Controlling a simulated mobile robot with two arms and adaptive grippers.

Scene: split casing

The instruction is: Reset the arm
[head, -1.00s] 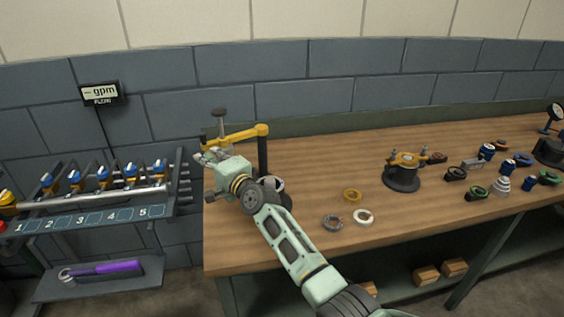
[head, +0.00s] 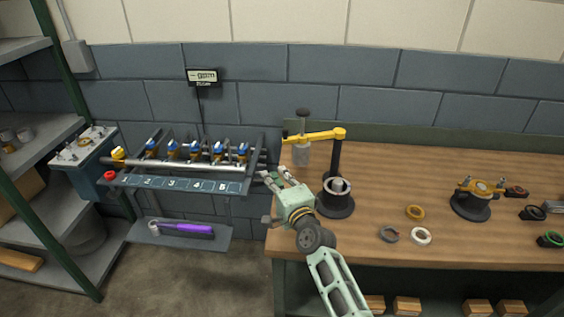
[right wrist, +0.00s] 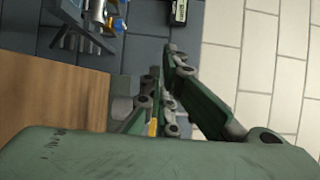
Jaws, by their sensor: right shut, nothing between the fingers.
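My right arm reaches in from the bottom of the head view. Its pale green right gripper (head: 277,175) is shut and empty, at the left end of the workbench, just left of and below the head of the yellow-armed press (head: 325,135). In the right wrist view the gripper's dark green fingers (right wrist: 162,75) point away from the camera, with no object between them. A pale ring-shaped part (head: 337,186) sits on the press's dark round base. My left gripper is not in view.
The wooden workbench (head: 380,175) holds loose rings (head: 415,212) and a yellow-topped fixture (head: 472,200). Left of it is a numbered valve rack (head: 185,180) above a shelf with a purple-handled tool (head: 185,229). Metal shelving (head: 60,185) stands at the far left. Floor shows between them.

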